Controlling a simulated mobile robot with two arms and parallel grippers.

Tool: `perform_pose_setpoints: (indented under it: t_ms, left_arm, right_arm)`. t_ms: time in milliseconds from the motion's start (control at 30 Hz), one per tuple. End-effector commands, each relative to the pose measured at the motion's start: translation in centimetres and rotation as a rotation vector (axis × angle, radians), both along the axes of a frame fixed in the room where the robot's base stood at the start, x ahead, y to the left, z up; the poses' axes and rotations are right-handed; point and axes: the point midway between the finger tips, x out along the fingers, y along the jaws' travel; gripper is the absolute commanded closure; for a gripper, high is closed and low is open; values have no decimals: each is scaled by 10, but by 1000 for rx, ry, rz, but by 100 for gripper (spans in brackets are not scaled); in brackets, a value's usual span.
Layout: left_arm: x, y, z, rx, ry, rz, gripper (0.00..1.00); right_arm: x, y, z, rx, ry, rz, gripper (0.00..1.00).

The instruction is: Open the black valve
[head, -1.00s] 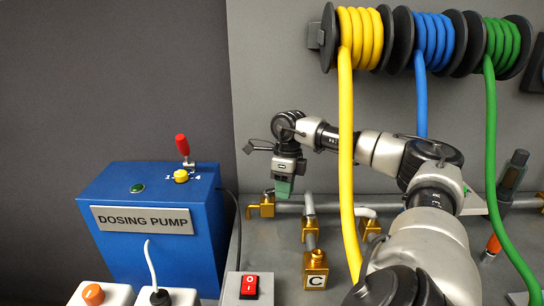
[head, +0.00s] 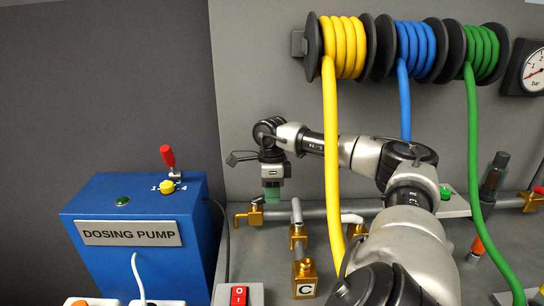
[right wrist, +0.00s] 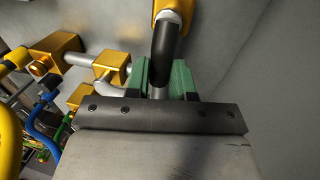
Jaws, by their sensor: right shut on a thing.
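My right gripper (head: 272,196), with green fingers, hangs just above and right of a gold valve body (head: 253,213) on the grey pipe in the head view. In the right wrist view, a black sleeve (right wrist: 163,42) on a silver rod, the black valve's handle, lies between the green fingers (right wrist: 160,80). The fingers are shut on it. A gold part (right wrist: 170,8) shows beyond the sleeve at the top. My left gripper is not in view.
Yellow (head: 331,160), blue (head: 404,100) and green hoses (head: 474,140) hang from wall reels; the yellow one crosses in front of my right arm. A blue dosing pump (head: 140,265) stands left. A gold fitting marked C (head: 305,280) stands below the pipe.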

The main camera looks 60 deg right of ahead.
Motion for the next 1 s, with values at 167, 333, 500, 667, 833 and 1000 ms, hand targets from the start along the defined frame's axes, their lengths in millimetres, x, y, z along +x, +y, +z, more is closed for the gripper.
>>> perform_pose_setpoints:
  t_ms: [167,333,500,667,833,1000]
  left_arm:
    - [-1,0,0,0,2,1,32]
    - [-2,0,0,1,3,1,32]
    - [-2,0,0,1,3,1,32]
    - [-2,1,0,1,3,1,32]
    - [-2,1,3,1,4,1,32]
    - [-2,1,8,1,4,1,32]
  right_arm:
    - [0,-1,2,-5,-6,5,66]
    - [0,-1,1,-2,-4,4,52]
    - [0,0,1,-2,-3,3,52]
    - [2,-2,11,-1,-6,2,52]
    - [6,-7,44,1,-10,2,52]
    - [10,-12,78,1,-10,4,52]
